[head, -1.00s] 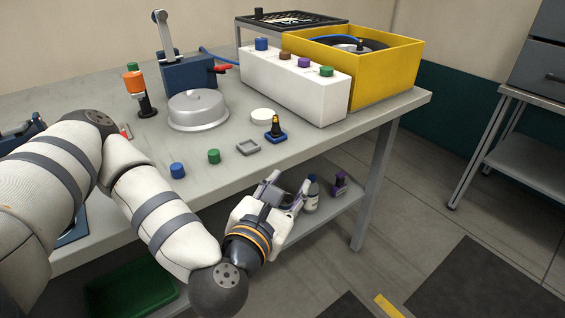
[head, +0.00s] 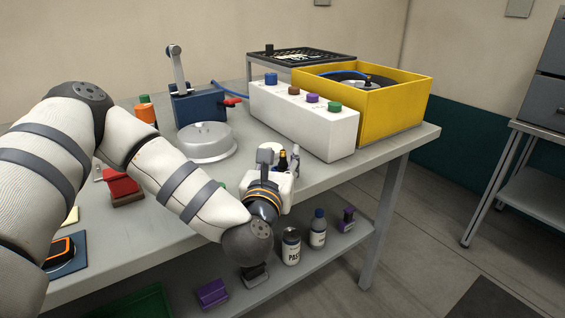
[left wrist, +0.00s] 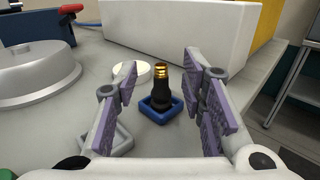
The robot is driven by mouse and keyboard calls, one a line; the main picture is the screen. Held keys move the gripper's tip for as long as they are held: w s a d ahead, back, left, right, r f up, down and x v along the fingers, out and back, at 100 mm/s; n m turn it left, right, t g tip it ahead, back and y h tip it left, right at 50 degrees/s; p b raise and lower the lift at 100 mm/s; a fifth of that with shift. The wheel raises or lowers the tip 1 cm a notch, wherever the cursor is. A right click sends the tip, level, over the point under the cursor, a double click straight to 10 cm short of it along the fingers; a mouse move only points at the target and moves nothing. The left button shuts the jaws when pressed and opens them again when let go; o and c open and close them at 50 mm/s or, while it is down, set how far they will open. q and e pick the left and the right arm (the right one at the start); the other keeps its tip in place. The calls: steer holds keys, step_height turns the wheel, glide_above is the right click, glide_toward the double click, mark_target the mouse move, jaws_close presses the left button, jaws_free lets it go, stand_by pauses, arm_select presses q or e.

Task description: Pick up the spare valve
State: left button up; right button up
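The spare valve (left wrist: 160,90), black with a brass-coloured top, stands upright in a small blue square tray (left wrist: 161,113) on the bench. In the head view the valve (head: 283,160) is partly hidden by my left gripper (head: 280,161). In the left wrist view my left gripper (left wrist: 160,82) is open, with purple pads on either side of the valve in the picture. Gaps show between both pads and the valve, so nothing is held. Whether the fingertips reach fully around it I cannot tell. My right gripper is in neither view.
A white box with coloured caps (head: 305,125) and a yellow bin (head: 395,110) stand behind. A grey domed lid (head: 206,143) is to the left. In the left wrist view, an empty grey tray (left wrist: 106,138) and a white disc (left wrist: 132,70) lie near the valve.

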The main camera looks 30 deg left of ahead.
arm_select(q)
steer(key=x, duration=0.2)
steer(key=shift+w, duration=0.3)
jaws_close()
